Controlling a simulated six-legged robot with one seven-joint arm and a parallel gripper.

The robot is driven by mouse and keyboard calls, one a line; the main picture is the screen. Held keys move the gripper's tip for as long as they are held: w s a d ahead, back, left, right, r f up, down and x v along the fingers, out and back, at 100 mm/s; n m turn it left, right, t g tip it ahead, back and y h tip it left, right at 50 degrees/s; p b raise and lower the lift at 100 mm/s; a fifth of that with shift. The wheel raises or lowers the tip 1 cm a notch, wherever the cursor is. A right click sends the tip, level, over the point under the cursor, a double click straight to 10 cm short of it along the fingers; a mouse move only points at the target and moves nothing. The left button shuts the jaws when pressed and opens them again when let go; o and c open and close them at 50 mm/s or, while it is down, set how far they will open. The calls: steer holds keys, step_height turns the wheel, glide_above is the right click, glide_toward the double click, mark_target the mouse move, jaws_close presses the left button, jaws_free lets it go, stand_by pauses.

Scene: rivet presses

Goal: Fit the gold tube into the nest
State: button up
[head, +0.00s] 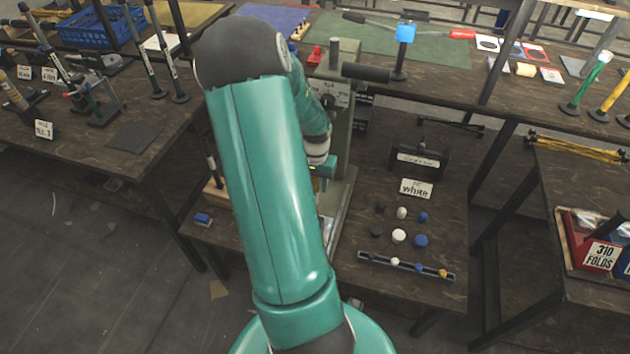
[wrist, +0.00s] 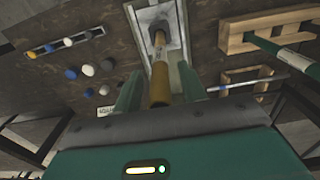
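The gold tube (wrist: 159,82) stands between the two teal fingers of my gripper (wrist: 160,80) in the wrist view. Its far end points at the grey metal nest (wrist: 158,22) on the pale plate. A narrow strip shows on each side of the tube, so the fingers look open around it and apart from it. I cannot tell how deep the far end sits in the nest. In the head view my arm hides most of the nest and tube; part of my gripper (head: 325,170) shows by the press.
The grey-green press (head: 348,125) rises close beside my gripper. To its right lie several white, blue and black knobs (head: 399,236), a slotted rail (head: 405,265) and a "White" card (head: 416,188). A wooden frame (wrist: 265,28) stands at right in the wrist view.

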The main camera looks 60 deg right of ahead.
steer(key=shift+r, duration=0.1)
step_height(320, 180, up, 14)
steer(key=shift+f, duration=0.2)
stand_by(0.4)
stand_by(0.5)
